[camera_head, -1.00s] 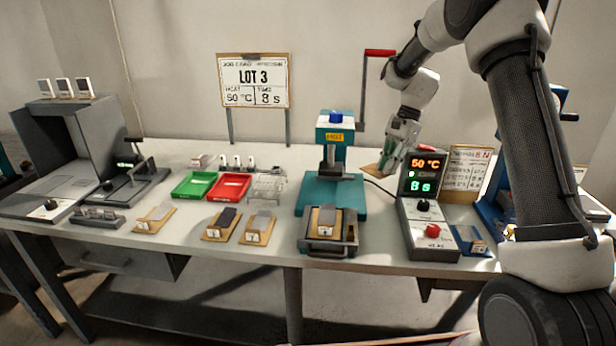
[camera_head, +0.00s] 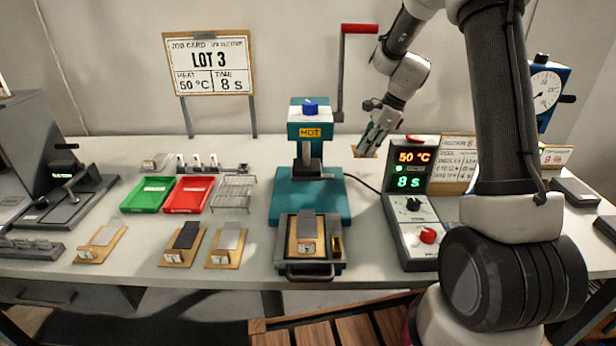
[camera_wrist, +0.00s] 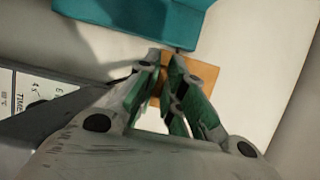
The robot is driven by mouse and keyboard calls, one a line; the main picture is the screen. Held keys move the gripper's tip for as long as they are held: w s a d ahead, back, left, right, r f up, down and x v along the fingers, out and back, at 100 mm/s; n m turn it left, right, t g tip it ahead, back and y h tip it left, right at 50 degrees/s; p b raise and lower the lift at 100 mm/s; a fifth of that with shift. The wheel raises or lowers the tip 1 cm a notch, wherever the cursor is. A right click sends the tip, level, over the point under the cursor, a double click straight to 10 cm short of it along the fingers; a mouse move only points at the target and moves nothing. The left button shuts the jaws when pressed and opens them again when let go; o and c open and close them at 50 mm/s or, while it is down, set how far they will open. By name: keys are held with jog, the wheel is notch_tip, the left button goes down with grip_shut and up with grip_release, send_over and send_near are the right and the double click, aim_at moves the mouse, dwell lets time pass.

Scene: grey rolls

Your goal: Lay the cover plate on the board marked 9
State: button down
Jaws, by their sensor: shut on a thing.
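My gripper (camera_head: 375,142) is behind the control box, to the right of the teal press, pointing down. In the wrist view its green-lined fingers (camera_wrist: 170,100) are closed around a thin tan plate (camera_wrist: 205,73), which looks like the cover plate; the fingers hide part of it. The tan plate also shows below the fingers in the head view (camera_head: 362,152). Several tan boards with slabs and small labels lie along the table front: a left one (camera_head: 90,256), a dark-slabbed one (camera_head: 172,260), a grey-slabbed one (camera_head: 216,262), and one (camera_head: 293,246) on the press's tray. I cannot read their numbers surely.
The teal press (camera_head: 285,207) with its red-handled lever stands mid-table, its tray (camera_head: 310,268) in front. The control box (camera_head: 418,240) shows 50 °C and 8 s. Green (camera_head: 148,196) and red (camera_head: 188,196) trays and a wire rack (camera_head: 234,194) stand left.

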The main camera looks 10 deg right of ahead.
notch_tip(320, 180, down, 10)
dwell(0.5)
jog(key=c, duration=1.5)
grip_release()
jog(key=shift+f, duration=0.1)
